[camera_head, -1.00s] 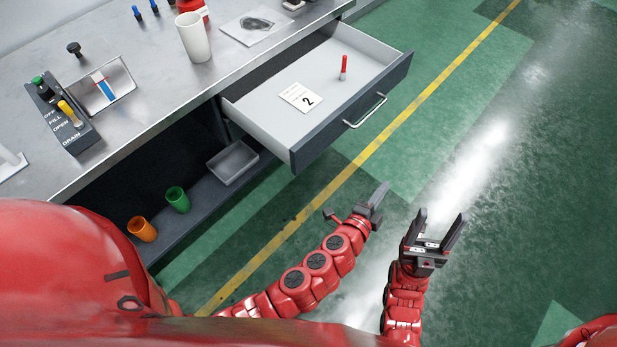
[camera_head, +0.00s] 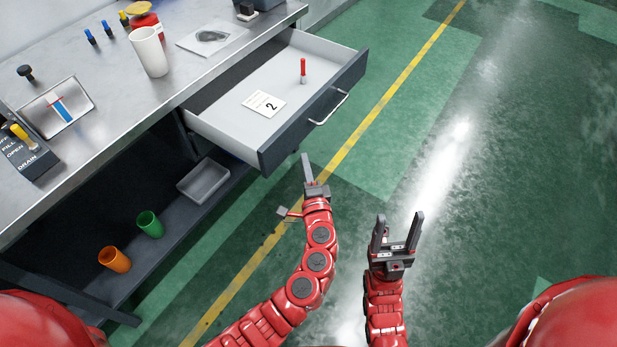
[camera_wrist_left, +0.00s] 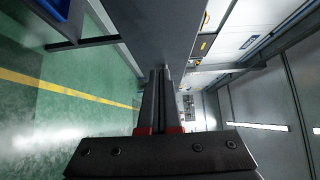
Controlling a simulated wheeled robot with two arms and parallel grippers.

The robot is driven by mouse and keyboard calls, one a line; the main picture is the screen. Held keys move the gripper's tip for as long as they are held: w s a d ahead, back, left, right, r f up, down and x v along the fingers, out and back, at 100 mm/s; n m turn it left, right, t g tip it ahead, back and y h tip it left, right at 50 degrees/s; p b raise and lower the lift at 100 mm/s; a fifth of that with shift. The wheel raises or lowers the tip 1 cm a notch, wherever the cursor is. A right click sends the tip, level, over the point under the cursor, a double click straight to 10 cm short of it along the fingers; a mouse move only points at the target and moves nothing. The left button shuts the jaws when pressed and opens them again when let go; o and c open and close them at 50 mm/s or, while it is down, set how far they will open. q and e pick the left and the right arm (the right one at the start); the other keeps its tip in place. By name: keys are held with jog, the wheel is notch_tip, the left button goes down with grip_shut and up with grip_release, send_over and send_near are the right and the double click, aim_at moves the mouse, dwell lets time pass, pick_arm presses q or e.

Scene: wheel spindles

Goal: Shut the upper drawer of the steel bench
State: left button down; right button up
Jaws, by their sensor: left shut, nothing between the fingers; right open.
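The upper drawer (camera_head: 318,118) of the steel bench (camera_head: 103,118) is pulled open, with a dark front and a silver bar handle (camera_head: 329,107). Inside it lie a white card marked 2 (camera_head: 264,104) and a small red-topped item (camera_head: 303,70). My left gripper (camera_head: 306,160) is shut and empty, just in front of the drawer's near front corner; whether it touches is unclear. In the left wrist view its fingers (camera_wrist_left: 160,72) point at a dark panel (camera_wrist_left: 150,25). My right gripper (camera_head: 398,222) is open and empty over the floor, to the right of the left one.
On the bench top stand a white cup (camera_head: 149,52), a red container (camera_head: 146,22) and a labelled control block (camera_head: 27,152). The lower shelf holds a grey tray (camera_head: 203,181), a green cup (camera_head: 150,224) and an orange cup (camera_head: 114,259). The floor to the right is clear.

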aim_at(213, 120)
pick_arm(q)
jog(key=w+a, duration=0.3)
jog(key=shift+w+a+p, duration=0.25)
jog(key=shift+w+p, duration=0.05)
jog(key=shift+p, duration=0.1)
jog(key=shift+a, duration=0.1)
